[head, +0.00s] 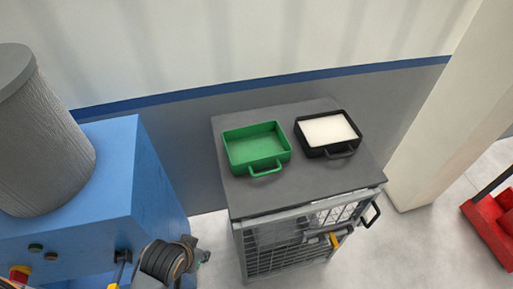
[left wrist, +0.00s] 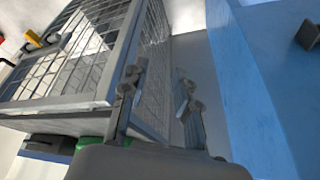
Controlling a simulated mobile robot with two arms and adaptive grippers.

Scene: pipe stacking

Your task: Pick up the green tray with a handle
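The green tray (head: 255,147) sits upright on the left part of a grey cart top in the head view, its handle (head: 265,170) facing the front edge. It looks empty. A small green part of it shows in the left wrist view (left wrist: 92,141), mostly hidden by the gripper body. My left gripper (left wrist: 160,98) is open and empty, its two fingers apart beside the cart's mesh side. In the head view my left arm's end is low, between the blue machine and the cart, well away from the tray. My right gripper is in neither view.
A black tray (head: 328,131) with white contents stands right of the green tray. The cart top (head: 290,188) is bare in front of them. A blue machine (head: 155,165) stands close on the left, a pale pillar (head: 440,120) on the right, a wall behind.

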